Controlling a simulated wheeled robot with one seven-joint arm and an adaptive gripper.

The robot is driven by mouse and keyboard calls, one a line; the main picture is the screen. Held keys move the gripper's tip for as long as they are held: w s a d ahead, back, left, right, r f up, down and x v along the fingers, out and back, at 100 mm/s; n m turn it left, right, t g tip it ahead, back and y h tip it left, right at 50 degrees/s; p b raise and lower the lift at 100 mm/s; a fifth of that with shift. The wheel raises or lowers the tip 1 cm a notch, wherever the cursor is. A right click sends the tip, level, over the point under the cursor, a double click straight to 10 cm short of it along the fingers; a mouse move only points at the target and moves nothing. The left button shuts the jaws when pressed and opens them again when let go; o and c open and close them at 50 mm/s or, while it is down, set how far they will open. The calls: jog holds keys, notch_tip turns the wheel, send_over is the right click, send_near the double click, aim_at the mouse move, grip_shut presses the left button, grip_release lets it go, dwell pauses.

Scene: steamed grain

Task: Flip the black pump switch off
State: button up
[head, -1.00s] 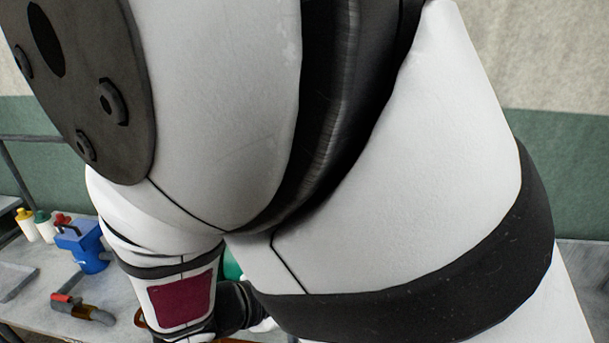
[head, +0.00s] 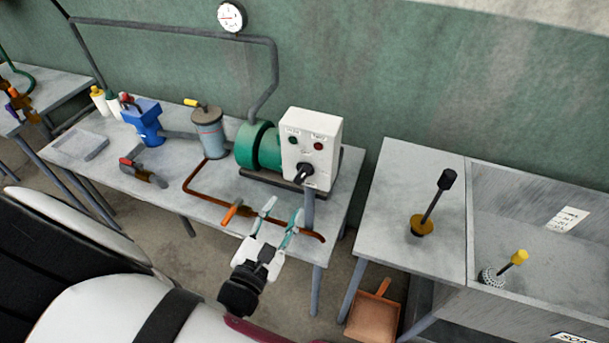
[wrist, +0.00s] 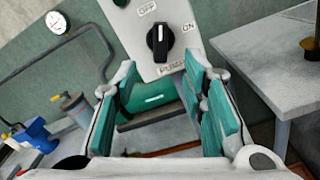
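The black pump switch (head: 304,172) is a rotary knob low on the front of a white control box (head: 326,130). In the wrist view the knob (wrist: 160,41) shows a white mark near its top, with OFF above it to the left, ON to the right and PUMP below. I cannot tell for sure which label the mark points to. My gripper (head: 283,212) is open and empty, its teal-padded fingers apart, in front of and below the box, not touching the knob. In the wrist view my gripper (wrist: 160,80) has the knob beyond its fingertips, roughly between them.
A green motor (head: 258,146) stands left of the box on the grey bench (head: 185,190). A copper pipe (head: 195,180) runs along the bench front. A grey canister (head: 209,135) and blue pump (head: 143,120) stand further left. A separate table (head: 400,190) is at right, across a gap.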

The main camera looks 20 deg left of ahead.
aim_at(301, 178)
jog(key=w+b, duration=0.1)
jog(key=w, duration=0.2)
jog(key=w+b, duration=0.1)
jog(key=w, duration=0.3)
jog(key=w+d+b, duration=0.1)
jog(key=w, duration=0.2)
jog(key=shift+w, duration=0.35)
jog(key=shift+c, duration=0.3)
grip_shut()
